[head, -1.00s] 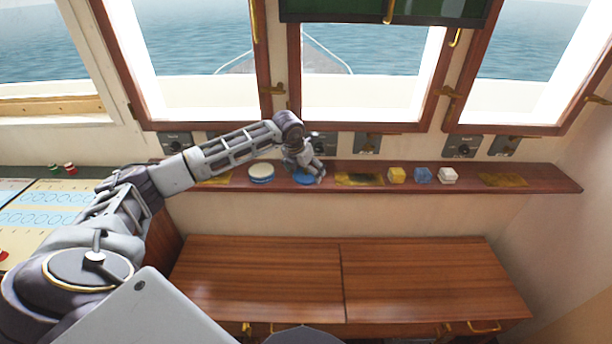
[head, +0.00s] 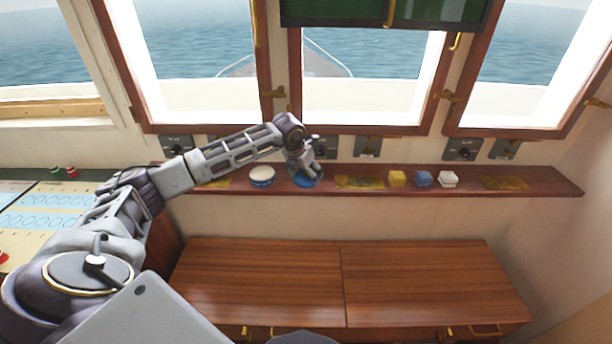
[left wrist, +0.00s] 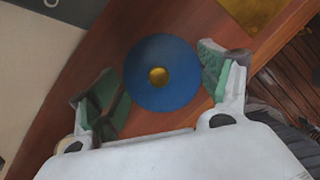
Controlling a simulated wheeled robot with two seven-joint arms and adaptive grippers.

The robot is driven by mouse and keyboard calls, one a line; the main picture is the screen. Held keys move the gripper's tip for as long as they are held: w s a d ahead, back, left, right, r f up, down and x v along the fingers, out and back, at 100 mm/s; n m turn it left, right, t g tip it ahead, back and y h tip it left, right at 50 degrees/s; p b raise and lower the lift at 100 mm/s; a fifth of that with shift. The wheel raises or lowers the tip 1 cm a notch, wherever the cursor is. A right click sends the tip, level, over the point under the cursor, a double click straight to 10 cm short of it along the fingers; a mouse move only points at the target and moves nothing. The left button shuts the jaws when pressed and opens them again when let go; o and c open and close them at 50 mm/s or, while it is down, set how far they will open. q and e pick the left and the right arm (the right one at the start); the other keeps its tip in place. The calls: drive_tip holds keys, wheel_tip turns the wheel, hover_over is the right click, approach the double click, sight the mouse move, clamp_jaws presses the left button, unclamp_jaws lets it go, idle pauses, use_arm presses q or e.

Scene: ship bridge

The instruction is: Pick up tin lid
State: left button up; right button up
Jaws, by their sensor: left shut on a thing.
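The tin lid (head: 306,183) is a blue disc on the brown wooden shelf under the windows, partly covered by my left gripper in the head view. In the left wrist view the lid (left wrist: 178,92) shows from above with a brass-coloured knob at its middle. My left gripper (head: 312,176) is over the lid. I cannot tell whether the lid is clear of the shelf. My right gripper is in neither view.
A round white-and-blue tin (head: 262,176) stands left of the lid on the narrow shelf (head: 540,186). Windows rise behind; a wooden cabinet (head: 420,285) stands below.

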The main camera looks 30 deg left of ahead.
use_arm(q)
drive_tip(key=shift+c, duration=0.5)
drive_tip(key=shift+r, duration=0.4)
drive_tip(key=c, duration=0.7)
wheel_tip(320, 180, up, 8)
drive_tip(key=shift+f+b, duration=0.1)
drive_tip(key=shift+b, duration=0.25)
clamp_jaws()
drive_tip(key=shift+r, duration=0.55)
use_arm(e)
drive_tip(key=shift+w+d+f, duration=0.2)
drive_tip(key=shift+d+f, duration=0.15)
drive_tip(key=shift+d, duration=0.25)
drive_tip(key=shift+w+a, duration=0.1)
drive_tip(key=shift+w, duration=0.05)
